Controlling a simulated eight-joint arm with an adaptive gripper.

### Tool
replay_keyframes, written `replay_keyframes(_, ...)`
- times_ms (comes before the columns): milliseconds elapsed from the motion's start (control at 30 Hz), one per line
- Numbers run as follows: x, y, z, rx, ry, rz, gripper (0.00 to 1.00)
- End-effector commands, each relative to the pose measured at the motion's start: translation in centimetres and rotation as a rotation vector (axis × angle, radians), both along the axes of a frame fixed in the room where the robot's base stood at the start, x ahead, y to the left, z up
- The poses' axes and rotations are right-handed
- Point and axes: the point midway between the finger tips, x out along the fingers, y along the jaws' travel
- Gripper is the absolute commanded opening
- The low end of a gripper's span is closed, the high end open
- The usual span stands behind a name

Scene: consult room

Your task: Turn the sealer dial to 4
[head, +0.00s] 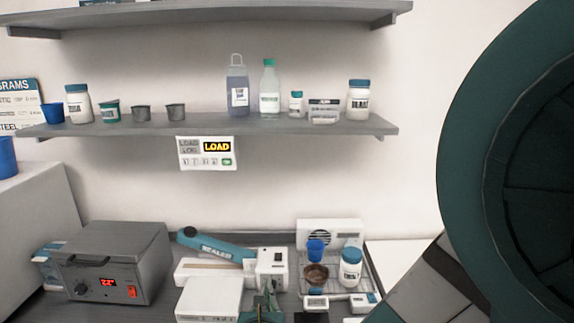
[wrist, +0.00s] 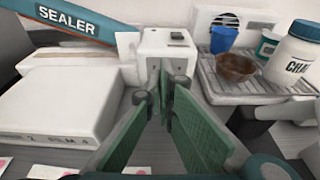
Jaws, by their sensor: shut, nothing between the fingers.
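The sealer has a teal arm (head: 215,243) lettered SEALER, which also shows in the wrist view (wrist: 66,19). At its right end is a white box (head: 272,262) with a small black switch on top; the box also shows in the wrist view (wrist: 168,42). I cannot make out the dial or its numbers; my fingers cover part of the box's front face. My gripper (wrist: 165,88) is shut and empty, with its green fingers pointing at that front face. I cannot tell whether the tips touch it. In the head view my gripper (head: 265,302) is low in front of the box.
A white block (head: 209,299) stands left of my gripper. A wire rack (wrist: 257,82) at right holds a blue cup (wrist: 223,39), a brown bowl (wrist: 236,67) and a white jar (wrist: 294,55). A grey unit (head: 112,262) with a red display stands far left. A shelf (head: 290,128) hangs above.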

Motion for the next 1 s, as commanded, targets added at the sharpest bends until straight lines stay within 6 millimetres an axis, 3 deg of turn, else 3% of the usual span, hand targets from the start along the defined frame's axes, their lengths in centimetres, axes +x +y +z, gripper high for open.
replay_keyframes(400, 3.1, 0.0, -0.1, 0.001, 0.001, -0.001, 0.0)
replay_keyframes(1000, 3.6, 0.1, 0.0, -0.001, -0.001, 0.0, 0.0)
